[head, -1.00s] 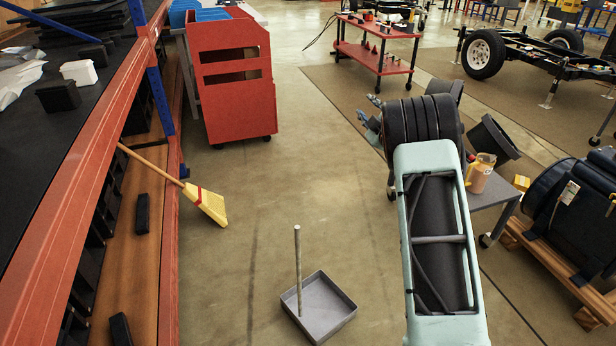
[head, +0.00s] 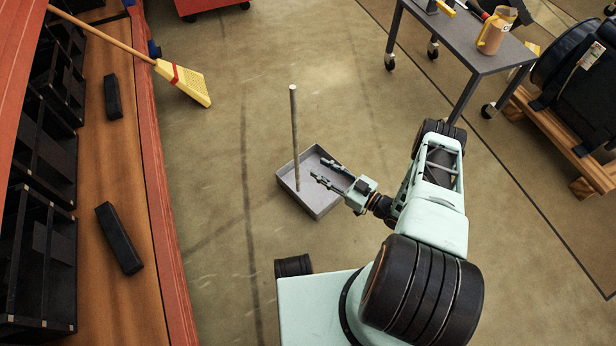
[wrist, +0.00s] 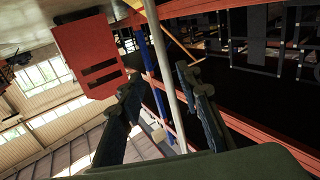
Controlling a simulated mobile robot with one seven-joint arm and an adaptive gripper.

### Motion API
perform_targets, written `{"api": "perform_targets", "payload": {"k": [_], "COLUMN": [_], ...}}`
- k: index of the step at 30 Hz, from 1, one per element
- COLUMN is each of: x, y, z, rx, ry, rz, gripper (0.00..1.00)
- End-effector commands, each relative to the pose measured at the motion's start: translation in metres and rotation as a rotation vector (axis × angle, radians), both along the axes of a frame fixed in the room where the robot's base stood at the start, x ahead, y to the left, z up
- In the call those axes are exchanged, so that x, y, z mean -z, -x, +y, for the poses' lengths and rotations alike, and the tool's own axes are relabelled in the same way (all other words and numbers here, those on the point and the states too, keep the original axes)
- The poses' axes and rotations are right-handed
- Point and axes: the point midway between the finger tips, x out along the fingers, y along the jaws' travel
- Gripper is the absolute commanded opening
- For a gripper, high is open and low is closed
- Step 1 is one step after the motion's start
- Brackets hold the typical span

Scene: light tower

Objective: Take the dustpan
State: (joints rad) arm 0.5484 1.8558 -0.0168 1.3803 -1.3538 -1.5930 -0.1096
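The dustpan (head: 312,202) is a grey, shallow square tray on the floor in the middle of the head view. Its long, thin grey handle (head: 294,125) stands upright. My gripper (head: 318,168) is over the tray, just right of the handle, with its two dark fingers apart and pointing at it. In the wrist view the pale handle (wrist: 164,60) runs between the two spread fingers of my gripper (wrist: 163,75). No finger visibly touches the handle, and how deep it lies between them is hard to tell.
A yellow broom (head: 185,82) leans from the orange-framed shelf (head: 160,220) at left. A black machine on a wooden pallet (head: 560,130) is at right. The floor around the dustpan is clear.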

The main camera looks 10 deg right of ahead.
Motion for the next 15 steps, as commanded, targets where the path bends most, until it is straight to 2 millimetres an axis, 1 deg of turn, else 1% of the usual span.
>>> {"api": "perform_targets", "payload": {"k": [2,5,12,15], "x": [0.003,0.003,0.003,0.003], "y": [0.005,0.002,-0.023,-0.031], "z": [0.004,0.010,0.036,0.043], "rx": [-0.002,-0.004,-0.005,-0.005], "ry": [-0.024,-0.030,-0.027,-0.025], "rz": [0.003,0.004,0.004,0.005], "gripper": [0.32,0.32,0.32,0.32]}}
